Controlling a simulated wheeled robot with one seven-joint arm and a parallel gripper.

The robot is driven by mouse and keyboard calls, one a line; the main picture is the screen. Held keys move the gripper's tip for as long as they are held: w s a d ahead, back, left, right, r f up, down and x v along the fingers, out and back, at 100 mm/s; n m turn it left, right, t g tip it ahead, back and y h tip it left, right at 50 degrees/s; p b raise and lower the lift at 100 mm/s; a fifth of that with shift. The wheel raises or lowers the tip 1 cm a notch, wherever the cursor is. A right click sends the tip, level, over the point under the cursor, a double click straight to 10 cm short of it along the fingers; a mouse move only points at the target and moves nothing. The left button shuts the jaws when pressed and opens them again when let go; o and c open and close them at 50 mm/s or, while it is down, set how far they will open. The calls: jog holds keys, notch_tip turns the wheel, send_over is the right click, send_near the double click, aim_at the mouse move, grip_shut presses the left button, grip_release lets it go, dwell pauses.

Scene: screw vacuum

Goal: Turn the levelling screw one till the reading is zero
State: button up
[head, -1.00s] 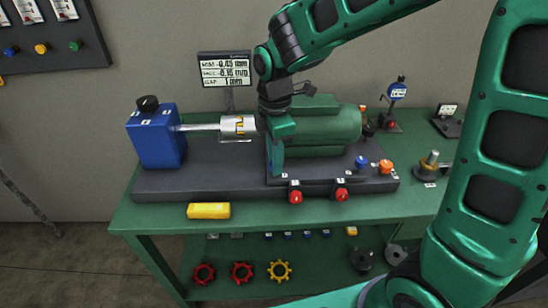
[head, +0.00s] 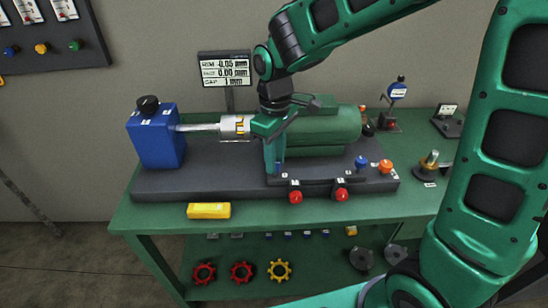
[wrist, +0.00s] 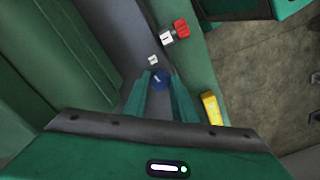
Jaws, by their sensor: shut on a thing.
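My gripper (head: 274,168) points down at the front edge of the dark machine base, beside the green motor (head: 330,132). In the wrist view its two fingers (wrist: 162,92) are shut around a blue screw head (wrist: 161,80), apparently levelling screw one; its label is too small to read. In the head view the fingers hide this screw. The display (head: 224,70) behind the machine shows about -0.05 mm on its top line and about 0.00 on the second; the small digits are blurred.
Two red knobs (head: 295,197) (head: 341,194) stick out from the base front. A blue screw (head: 361,162) and an orange one (head: 385,166) stand to the right. A yellow block (head: 209,211) lies on the front of the green bench. A blue box (head: 157,137) stands at the left.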

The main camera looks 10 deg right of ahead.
jog(key=shift+w+r+m, duration=0.15)
jog(key=shift+w+m, duration=0.1)
jog(key=shift+m, duration=0.25)
jog(key=o, duration=1)
jog(key=shift+o, duration=0.2)
jog(key=shift+s, duration=0.1)
notch_tip(320, 180, up, 11)
jog(key=shift+f, duration=0.2)
